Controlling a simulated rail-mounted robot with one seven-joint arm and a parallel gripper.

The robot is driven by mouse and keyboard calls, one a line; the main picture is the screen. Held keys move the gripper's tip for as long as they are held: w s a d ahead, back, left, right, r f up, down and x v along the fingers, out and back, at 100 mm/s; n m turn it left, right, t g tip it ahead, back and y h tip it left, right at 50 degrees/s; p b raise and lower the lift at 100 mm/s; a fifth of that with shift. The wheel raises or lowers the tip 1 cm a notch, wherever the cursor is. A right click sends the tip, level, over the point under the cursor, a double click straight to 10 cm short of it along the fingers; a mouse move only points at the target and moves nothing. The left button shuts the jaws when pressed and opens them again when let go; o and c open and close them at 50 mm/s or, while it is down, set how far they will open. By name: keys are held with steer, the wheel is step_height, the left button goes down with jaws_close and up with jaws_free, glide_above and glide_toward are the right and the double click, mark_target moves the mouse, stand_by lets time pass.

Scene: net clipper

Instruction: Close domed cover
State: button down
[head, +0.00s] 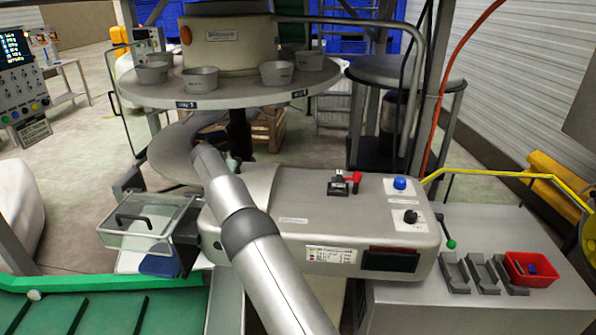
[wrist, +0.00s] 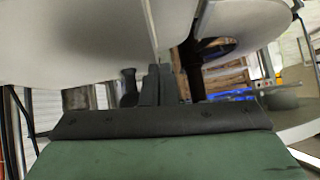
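A pale grey round piece (head: 172,155), which looks like the domed cover, is at centre left in the head view, below the round platform. My arm hides its right side. My gripper (wrist: 158,85) shows in the wrist view with its dark fingers close together, apparently shut. Large pale curved surfaces (wrist: 70,40) fill the top of that view, with a thin edge running down towards the fingers. I cannot tell whether the fingers touch that edge. A dark upright knob-like shape stands just left of the fingers. In the head view my gripper is mostly hidden behind my arm.
A grey machine housing (head: 300,215) with a red-handled switch and blue button lies under my arm. The round platform (head: 235,98) carrying several cups is above. A clear box with a handle (head: 160,210) is at left. A red tray (head: 530,268) is at right.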

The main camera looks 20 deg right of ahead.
steer(key=r+p, duration=0.1)
steer(key=r, duration=0.1)
steer(key=r+p, duration=0.1)
steer(key=r, duration=0.2)
steer(key=shift+s, duration=0.2)
steer(key=a+f+b+v, duration=0.1)
steer(key=b+v, duration=0.4)
steer(key=v, duration=0.4)
steer(key=s+d+n+g+y, duration=0.1)
steer(key=s+d+g, duration=0.1)
steer(key=s+d, duration=0.6)
steer(key=s+d+g, duration=0.2)
steer(key=s+d, duration=0.3)
steer(key=s, duration=0.6)
steer(key=s+d+f+n+g, duration=0.1)
steer(key=s+f, duration=0.2)
steer(key=s, duration=0.9)
steer(key=s+d+f+n+g+y, duration=0.1)
steer(key=s+f, duration=0.3)
steer(key=s, duration=0.8)
steer(key=s+d+f+n+g, duration=0.1)
steer(key=s+f+n+g, duration=0.1)
steer(key=s, duration=1)
steer(key=shift+s+d+f+g+y, duration=0.15)
steer(key=shift+s+f+g+y, duration=0.25)
steer(key=shift+f, duration=0.45)
